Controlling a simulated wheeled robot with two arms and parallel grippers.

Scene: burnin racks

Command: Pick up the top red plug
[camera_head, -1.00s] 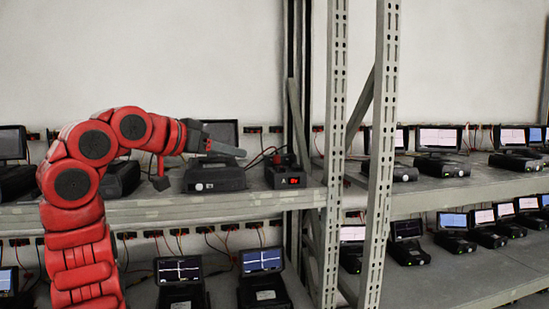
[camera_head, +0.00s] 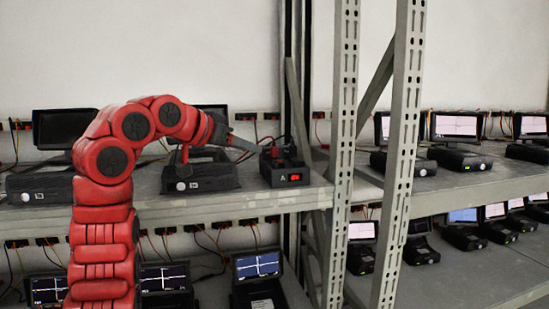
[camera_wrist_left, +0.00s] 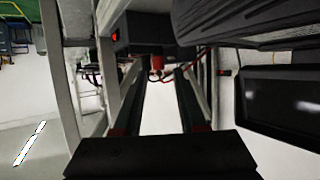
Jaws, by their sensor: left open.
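A small black box marked A with a red lit display (camera_head: 295,178) stands on the upper shelf beside the upright post. In the left wrist view the dark box (camera_wrist_left: 142,38) is at the top, with a red plug (camera_wrist_left: 157,63) and red and black cables by its side. My left gripper (camera_head: 252,147) reaches in from the left at the height of the box's top. In the wrist view its two fingers (camera_wrist_left: 160,72) are open and empty, and the plug shows between their tips. I cannot tell how far away the plug is. My right gripper is not in view.
A black device (camera_head: 200,175) sits on the shelf under my left gripper. A perforated grey post (camera_head: 343,150) and another (camera_head: 402,150) stand right of the box. A dark monitor (camera_wrist_left: 285,105) is at the right in the wrist view. The shelf front edge (camera_head: 230,203) runs below.

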